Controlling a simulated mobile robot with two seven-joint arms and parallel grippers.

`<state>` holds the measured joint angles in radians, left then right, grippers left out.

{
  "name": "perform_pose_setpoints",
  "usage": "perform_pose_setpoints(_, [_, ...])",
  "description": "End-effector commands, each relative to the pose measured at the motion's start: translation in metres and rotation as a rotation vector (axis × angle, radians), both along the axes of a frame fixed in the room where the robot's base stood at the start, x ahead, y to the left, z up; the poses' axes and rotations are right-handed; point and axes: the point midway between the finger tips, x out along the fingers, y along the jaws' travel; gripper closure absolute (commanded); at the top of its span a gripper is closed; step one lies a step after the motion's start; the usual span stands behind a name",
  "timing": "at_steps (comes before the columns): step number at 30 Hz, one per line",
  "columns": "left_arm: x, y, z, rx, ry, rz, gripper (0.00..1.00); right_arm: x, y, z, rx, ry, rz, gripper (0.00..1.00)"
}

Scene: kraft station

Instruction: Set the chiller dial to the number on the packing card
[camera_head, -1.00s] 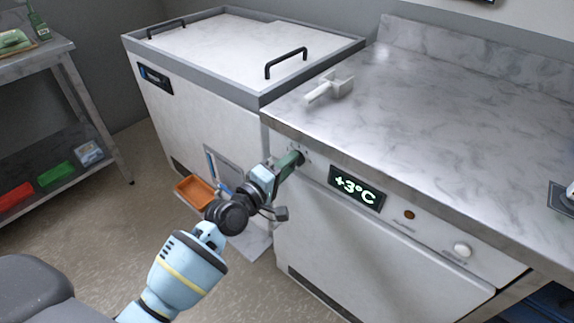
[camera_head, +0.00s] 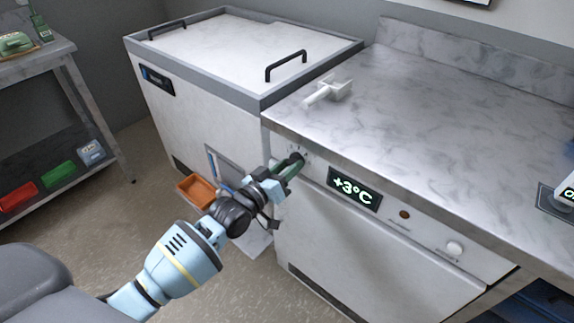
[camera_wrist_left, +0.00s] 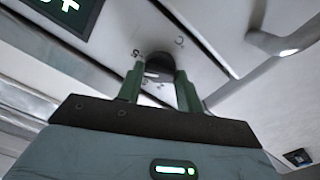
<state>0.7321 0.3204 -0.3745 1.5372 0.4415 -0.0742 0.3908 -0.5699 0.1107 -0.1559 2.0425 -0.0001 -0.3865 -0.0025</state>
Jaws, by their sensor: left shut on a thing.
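The chiller is the white cabinet under the marble counter. Its black display (camera_head: 354,189) reads +3°C. The dark round dial (camera_head: 297,158) is on the front panel left of the display. In the left wrist view, the dial (camera_wrist_left: 161,66) sits between the two green fingers, with small printed marks around it; a "5" and a "C" are legible. My left gripper (camera_head: 288,166) is shut on the dial. The display shows only partly in the wrist view. My right gripper is out of view. I cannot make out a packing card.
A white scoop (camera_head: 328,91) lies on the counter's left end. A lidded white chest (camera_head: 225,50) with black handles stands to the left, an orange bin (camera_head: 196,190) low at its front. A white knob (camera_head: 454,248) is farther right. Most of the marble counter (camera_head: 440,110) is clear.

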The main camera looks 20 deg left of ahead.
Motion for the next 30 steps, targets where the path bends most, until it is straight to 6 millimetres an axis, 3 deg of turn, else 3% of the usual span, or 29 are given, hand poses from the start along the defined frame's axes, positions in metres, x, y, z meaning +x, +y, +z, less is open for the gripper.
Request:
perform_pose_setpoints(13, [0.0,-0.0003,0.0007,0.235,-0.085,0.0,0.87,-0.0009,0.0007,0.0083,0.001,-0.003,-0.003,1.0])
perform_pose_setpoints(30, [-0.0001,-0.0002,-0.0001,0.278,-0.101,0.0,0.87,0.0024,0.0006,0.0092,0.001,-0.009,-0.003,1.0])
